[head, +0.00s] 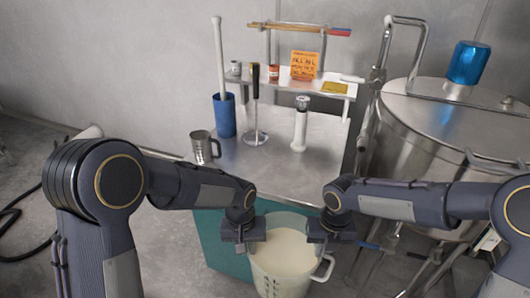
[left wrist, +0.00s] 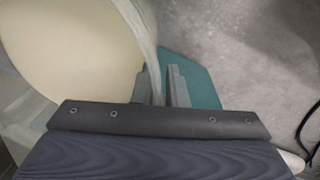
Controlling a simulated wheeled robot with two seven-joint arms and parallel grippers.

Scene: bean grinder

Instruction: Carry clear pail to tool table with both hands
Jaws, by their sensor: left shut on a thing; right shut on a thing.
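The clear pail (head: 281,277) is held upright at the bottom middle of the head view, with a pale cream content and a handle at its right. My left gripper (head: 245,246) is shut on the pail's left rim. My right gripper (head: 322,247) is shut on its right rim. In the left wrist view the left gripper's fingers (left wrist: 163,88) straddle the rim of the pail (left wrist: 75,45). The tool table (head: 275,160) is a metal table just beyond the pail, with a teal side facing me. The pail's base is cut off by the frame.
On the table stand a metal mug (head: 203,148), a blue cylinder (head: 224,116), a stick blender (head: 255,110) and a white-handled tool (head: 300,125). A raised shelf (head: 290,82) holds small jars and an orange sign. A large steel tank (head: 440,125) stands right. The table's front middle is clear.

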